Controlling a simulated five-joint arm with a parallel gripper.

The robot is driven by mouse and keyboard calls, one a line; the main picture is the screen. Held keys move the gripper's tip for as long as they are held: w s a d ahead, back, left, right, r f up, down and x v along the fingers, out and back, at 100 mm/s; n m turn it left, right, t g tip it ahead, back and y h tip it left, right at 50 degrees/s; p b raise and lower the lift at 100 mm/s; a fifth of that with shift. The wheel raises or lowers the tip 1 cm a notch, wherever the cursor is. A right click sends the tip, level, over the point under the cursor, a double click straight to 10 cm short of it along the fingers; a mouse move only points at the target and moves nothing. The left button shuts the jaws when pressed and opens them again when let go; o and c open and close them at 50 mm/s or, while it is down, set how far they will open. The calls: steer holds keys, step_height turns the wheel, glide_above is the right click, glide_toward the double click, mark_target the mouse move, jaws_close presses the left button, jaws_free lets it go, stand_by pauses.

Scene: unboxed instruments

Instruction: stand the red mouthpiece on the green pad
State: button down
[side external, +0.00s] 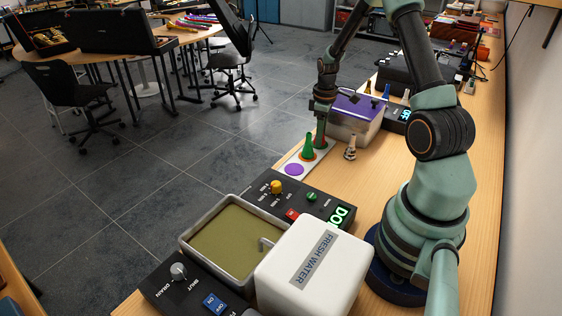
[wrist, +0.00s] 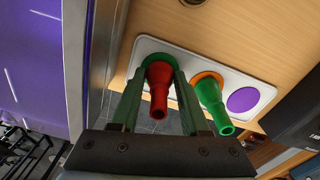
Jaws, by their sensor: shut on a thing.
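The red mouthpiece (side external: 320,134) is upright between the fingers of my gripper (side external: 321,112), at the far end of a white strip. In the wrist view the red mouthpiece (wrist: 159,90) is between the fingers of my gripper (wrist: 160,76), narrow end toward the camera. Its wide end is over the green pad (wrist: 153,60), whose rim shows around it. I cannot tell whether its base touches the pad. A green mouthpiece (side external: 308,148) stands on the neighbouring orange pad (wrist: 205,77).
The purple pad (side external: 293,170) is bare. A box with a purple top (side external: 355,113) stands close behind my gripper. A beige mouthpiece (side external: 350,148) stands to the right on the bench. Control panels, a basin (side external: 186,240) and a white tank (side external: 325,270) are nearer the camera.

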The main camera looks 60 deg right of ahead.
steer(key=shift+f, duration=0.15)
steer(key=shift+c, duration=2)
jaws_free()
